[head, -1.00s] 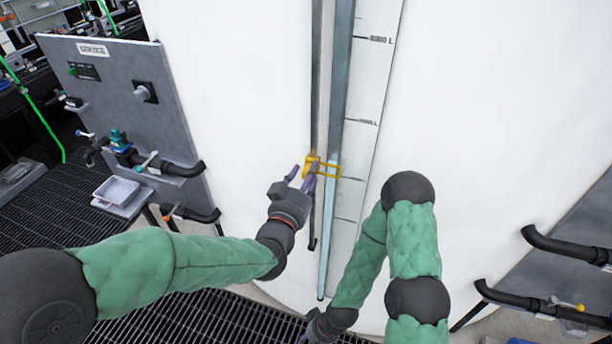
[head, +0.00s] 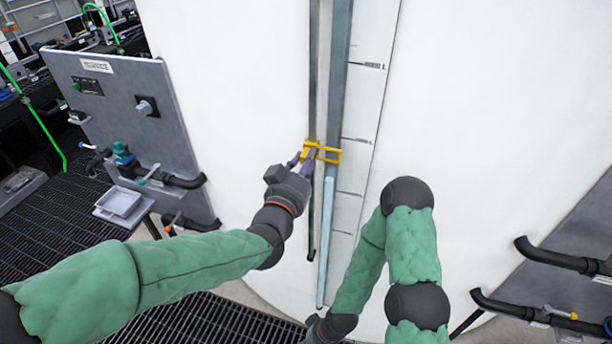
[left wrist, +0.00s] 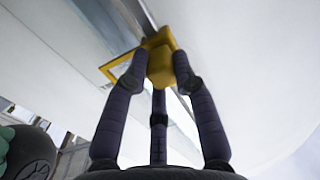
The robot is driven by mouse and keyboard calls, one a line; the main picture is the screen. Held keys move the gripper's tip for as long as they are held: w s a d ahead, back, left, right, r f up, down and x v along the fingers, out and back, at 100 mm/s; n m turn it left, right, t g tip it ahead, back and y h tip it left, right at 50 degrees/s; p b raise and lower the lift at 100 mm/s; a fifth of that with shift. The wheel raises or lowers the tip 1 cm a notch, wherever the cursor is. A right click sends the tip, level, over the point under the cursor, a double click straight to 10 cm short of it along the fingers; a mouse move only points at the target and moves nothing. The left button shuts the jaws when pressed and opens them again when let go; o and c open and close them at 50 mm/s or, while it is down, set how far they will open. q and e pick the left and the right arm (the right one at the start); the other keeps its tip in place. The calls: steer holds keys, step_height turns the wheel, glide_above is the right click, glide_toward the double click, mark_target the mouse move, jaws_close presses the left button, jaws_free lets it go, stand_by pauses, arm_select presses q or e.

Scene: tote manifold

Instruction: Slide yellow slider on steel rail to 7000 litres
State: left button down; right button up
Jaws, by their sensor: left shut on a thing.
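The yellow slider (head: 331,156) is a frame on the thin steel rail (head: 315,70), reaching right across the blue-grey sight tube toward the white scale strip (head: 366,95). Its frame sits a little below an unlabelled tick, the first mark under the blurred litre label (head: 373,66). My left gripper (head: 308,157) is shut on the slider from the lower left. In the left wrist view, its fingers close around the slider's yellow block (left wrist: 159,64). My right gripper (head: 312,333) is low at the bottom edge, mostly hidden, with its fingers unclear.
The white tank wall (head: 230,90) fills the middle. A grey service panel (head: 120,110) with valves and black pipes stands left, above a small tray (head: 120,202). More black pipes (head: 555,256) stick out at right. My right arm stands in front of the tank beside the scale.

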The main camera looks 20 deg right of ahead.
arm_select(q)
step_height(320, 180, up, 4)
steer(key=shift+w+a+f+p, duration=0.1)
steer(key=shift+f+p, duration=0.15)
steer(key=shift+p, duration=0.1)
steer(key=c, duration=1.1)
jaws_free()
steer(key=shift+f, duration=0.1)
steer(key=shift+a+f, duration=0.1)
steer(key=v, duration=1.2)
steer(key=shift+o, duration=0.3)
steer(key=shift+w, duration=0.1)
